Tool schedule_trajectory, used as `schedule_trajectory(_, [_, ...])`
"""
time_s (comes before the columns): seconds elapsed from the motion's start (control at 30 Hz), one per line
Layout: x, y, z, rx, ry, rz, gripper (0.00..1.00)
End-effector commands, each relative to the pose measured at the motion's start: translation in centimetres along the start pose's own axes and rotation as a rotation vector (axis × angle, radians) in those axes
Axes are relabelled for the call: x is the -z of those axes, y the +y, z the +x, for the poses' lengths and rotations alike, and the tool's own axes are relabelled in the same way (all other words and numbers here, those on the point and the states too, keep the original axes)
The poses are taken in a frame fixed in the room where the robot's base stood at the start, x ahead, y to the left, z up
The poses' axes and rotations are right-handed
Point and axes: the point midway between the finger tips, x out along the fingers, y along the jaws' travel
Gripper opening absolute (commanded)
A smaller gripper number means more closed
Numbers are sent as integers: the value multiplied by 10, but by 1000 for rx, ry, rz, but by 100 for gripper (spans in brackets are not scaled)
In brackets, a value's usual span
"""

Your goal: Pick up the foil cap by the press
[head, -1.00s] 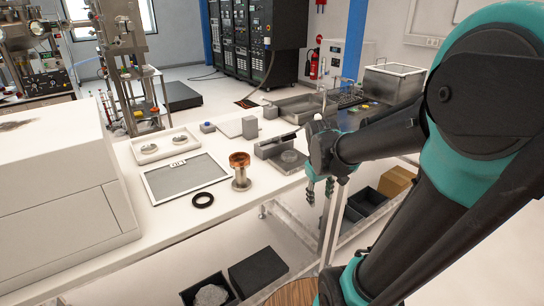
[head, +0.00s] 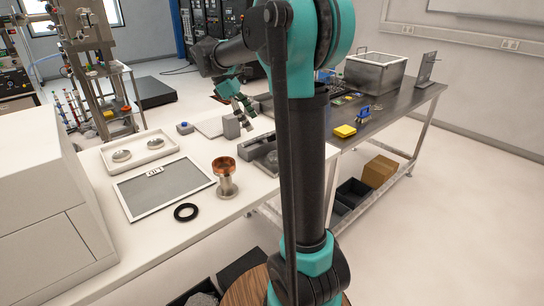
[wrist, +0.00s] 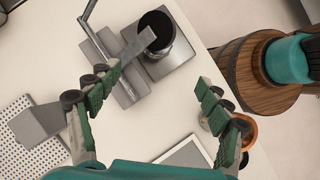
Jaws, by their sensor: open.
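The press (head: 262,150) is a grey metal device with a lever and a flat plate on the white table. In the wrist view the press (wrist: 108,62) lies beyond my fingers. A small metallic cup with a dark inside (wrist: 157,32) stands at its plate; it may be the foil cap, but I cannot tell for sure. In the head view my arm column partly hides that spot. My gripper (head: 241,104) is open and empty above the table, behind the press. In the wrist view my gripper (wrist: 158,82) has its fingers spread wide, with bare table between them.
A copper-topped metal piece (head: 225,180), a black ring (head: 186,212), a framed mesh panel (head: 128,206) and a white tray (head: 166,143) stand left of the press. A grey block (head: 231,127) is close to my gripper. A steel bench (head: 385,112) stands right.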

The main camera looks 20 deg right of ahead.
Motion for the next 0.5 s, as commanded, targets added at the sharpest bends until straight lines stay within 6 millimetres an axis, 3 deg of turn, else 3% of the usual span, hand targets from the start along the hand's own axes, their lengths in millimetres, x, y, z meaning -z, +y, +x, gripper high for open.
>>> schedule_trajectory(0.3, [0, 1, 65, 0, 1, 3, 79])
schedule_trajectory(0.5, [0, 1, 91, 0, 1, 3, 79])
